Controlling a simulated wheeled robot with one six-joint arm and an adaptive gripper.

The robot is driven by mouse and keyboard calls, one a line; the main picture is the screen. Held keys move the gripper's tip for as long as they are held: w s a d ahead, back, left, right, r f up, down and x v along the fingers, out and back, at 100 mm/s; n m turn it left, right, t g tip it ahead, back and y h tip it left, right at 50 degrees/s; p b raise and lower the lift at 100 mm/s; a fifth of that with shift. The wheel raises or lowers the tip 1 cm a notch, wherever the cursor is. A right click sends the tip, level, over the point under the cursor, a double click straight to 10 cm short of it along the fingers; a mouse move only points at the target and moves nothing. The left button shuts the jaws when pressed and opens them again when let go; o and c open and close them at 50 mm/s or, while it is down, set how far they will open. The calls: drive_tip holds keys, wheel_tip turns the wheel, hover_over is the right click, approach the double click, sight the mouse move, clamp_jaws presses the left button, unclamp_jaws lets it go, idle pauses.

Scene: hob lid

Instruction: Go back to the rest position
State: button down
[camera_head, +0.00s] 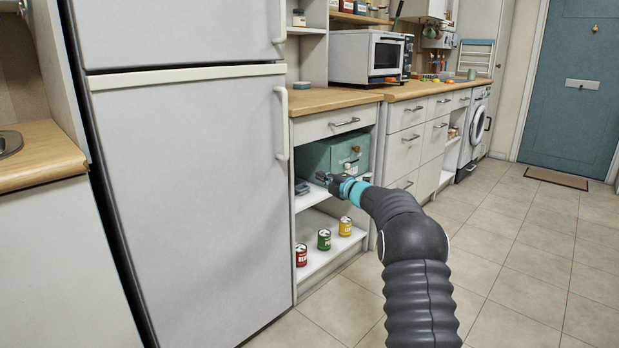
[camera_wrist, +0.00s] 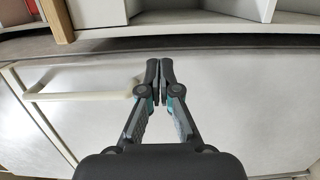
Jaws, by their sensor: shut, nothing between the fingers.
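My gripper (camera_head: 324,177) is at the end of my outstretched arm, in front of the open shelf unit beside the fridge. A pale door with a light bar handle (camera_wrist: 80,90) lies behind the fingers there. I cannot tell whether the gripper touches anything.
The fridge (camera_head: 190,180) stands left of my arm. Red, green and yellow cans (camera_head: 324,240) stand on the lower shelf (camera_head: 335,250). A microwave (camera_head: 366,57) sits on the wooden counter (camera_head: 325,100).

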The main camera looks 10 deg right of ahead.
drive_tip(key=d+f+m+g+h, duration=0.1)
drive_tip(key=d+f+m+h, duration=0.65)
drive_tip(key=f+m, duration=0.2)
drive_tip(key=s+d+f+m+g+h, duration=0.2)
drive_tip(key=s+m, duration=0.2)
drive_tip(key=s, duration=0.3)
drive_tip(key=s+d+f+m+g+h, duration=0.1)
drive_tip(key=s+d+m+g+h, duration=0.15)
drive_tip(key=s, duration=0.35)
drive_tip(key=s+a+r+m+g+y, duration=0.1)
drive_tip(key=s+a, duration=0.4)
drive_tip(key=s, duration=1.2)
drive_tip(key=s+a+r+m+g+y+p, duration=0.1)
drive_tip(key=s+a+r+m, duration=0.3)
drive_tip(key=s, duration=1.3)
drive_tip(key=s+a+r+m+g+y, duration=0.1)
drive_tip(key=s+a+r, duration=0.4)
drive_tip(key=s, duration=1.2)
drive_tip(key=shift+s+a+r+m+g+p, duration=0.35)
drive_tip(key=shift+a+m+g, duration=0.55)
drive_tip(key=shift+a, duration=0.3)
